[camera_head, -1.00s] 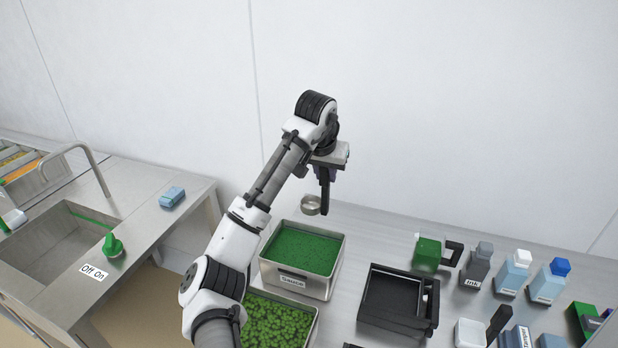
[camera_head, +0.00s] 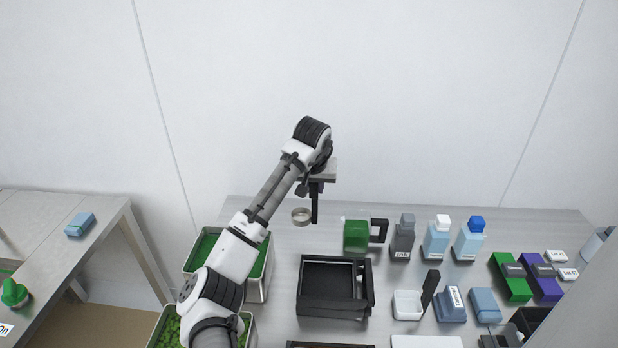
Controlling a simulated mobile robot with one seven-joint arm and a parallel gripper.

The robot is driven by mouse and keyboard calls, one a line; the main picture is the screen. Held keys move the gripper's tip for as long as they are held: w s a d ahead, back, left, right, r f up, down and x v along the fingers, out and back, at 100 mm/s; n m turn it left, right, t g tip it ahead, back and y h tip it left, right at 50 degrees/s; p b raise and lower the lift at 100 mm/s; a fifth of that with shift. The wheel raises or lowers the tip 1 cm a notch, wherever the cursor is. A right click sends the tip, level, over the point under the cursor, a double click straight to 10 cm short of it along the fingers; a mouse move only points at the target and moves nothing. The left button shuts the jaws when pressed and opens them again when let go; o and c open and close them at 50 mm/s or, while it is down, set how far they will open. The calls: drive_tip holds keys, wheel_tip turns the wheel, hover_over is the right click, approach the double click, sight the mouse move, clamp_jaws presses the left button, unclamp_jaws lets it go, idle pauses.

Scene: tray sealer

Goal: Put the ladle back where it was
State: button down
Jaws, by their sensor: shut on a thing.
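The ladle (camera_head: 301,216) is a small round metal cup on a dark upright handle. My gripper (camera_head: 315,186) is shut on the ladle's handle and holds it upright, with the cup at the left of the handle. The ladle is above the back part of the metal table, to the right of the sauce container (camera_head: 267,284). That container is a metal tub filled with green sauce, partly hidden by my arm. I cannot tell exactly how high the cup is above the table.
A second tub of green pieces (camera_head: 247,332) is in front of the sauce container. A black tray sealer frame (camera_head: 334,314) stands in front of the ladle.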

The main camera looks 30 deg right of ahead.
sight(317, 208)
drive_tip(key=shift+s+d+f, duration=0.2)
drive_tip(key=shift+d+f, duration=0.25)
wheel_tip(317, 208, down, 5)
drive_tip(key=b, duration=0.4)
drive_tip(key=shift+r+b, duration=0.15)
drive_tip(key=shift+b, duration=0.2)
drive_tip(key=shift+f, duration=1.3)
drive_tip(key=c, duration=1.2)
unclamp_jaws()
drive_tip(key=shift+c, duration=1.4)
